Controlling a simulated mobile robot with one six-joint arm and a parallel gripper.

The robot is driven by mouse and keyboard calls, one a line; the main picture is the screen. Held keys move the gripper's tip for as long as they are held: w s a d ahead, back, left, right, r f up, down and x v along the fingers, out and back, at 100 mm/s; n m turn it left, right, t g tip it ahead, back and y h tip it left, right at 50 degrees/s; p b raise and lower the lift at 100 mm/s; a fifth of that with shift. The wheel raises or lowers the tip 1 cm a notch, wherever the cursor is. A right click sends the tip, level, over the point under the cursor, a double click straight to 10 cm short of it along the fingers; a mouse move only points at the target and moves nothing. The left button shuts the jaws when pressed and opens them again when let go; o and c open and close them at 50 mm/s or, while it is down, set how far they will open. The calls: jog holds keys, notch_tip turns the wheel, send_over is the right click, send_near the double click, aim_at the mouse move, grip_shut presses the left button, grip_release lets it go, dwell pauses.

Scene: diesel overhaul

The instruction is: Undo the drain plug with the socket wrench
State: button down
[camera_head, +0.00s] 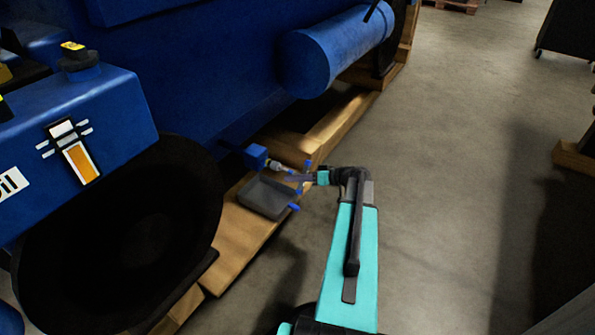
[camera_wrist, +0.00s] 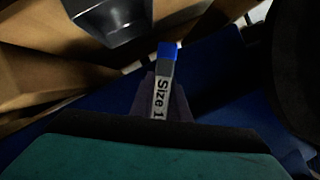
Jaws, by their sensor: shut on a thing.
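In the wrist view my gripper (camera_wrist: 162,95) is shut on the socket wrench (camera_wrist: 165,65), a grey bar with a blue end and a label reading "Size 1", partly cut off. Blue-tipped parts (camera_head: 293,207) show around the gripper. I cannot tell whether the wrench touches the plug.
A dark grey pan (camera_head: 264,198) lies on the wooden pallet (camera_head: 236,224) below the block; a grey tray-like shape also shows in the wrist view (camera_wrist: 112,18). The blue engine (camera_head: 210,75) and its cylinder (camera_head: 335,52) stand close above.

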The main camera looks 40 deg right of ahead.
jog(key=shift+r+m, duration=0.1)
jog(key=shift+m, duration=0.2)
jog(key=shift+r+y+p, duration=0.1)
jog(key=shift+y+p, duration=0.2)
jog(key=shift+p, duration=0.2)
jog(key=shift+d+r+m+y+p, duration=0.15)
jog(key=shift+m+y+p, duration=0.35)
jog(key=shift+m+p, duration=0.55)
jog(key=m+t+y+p, duration=0.1)
jog(key=m+p, duration=0.3)
jog(key=m+t+y+p, duration=0.1)
jog(key=m+p, duration=0.3)
jog(key=r+m+t+y+p, duration=0.1)
jog(key=m+t+p, duration=0.1)
jog(key=m+p, duration=0.2)
jog(key=shift+a+r+m+p, duration=0.1)
jog(key=shift+a+m+p, duration=0.15)
jog(key=shift+a+p, duration=0.1)
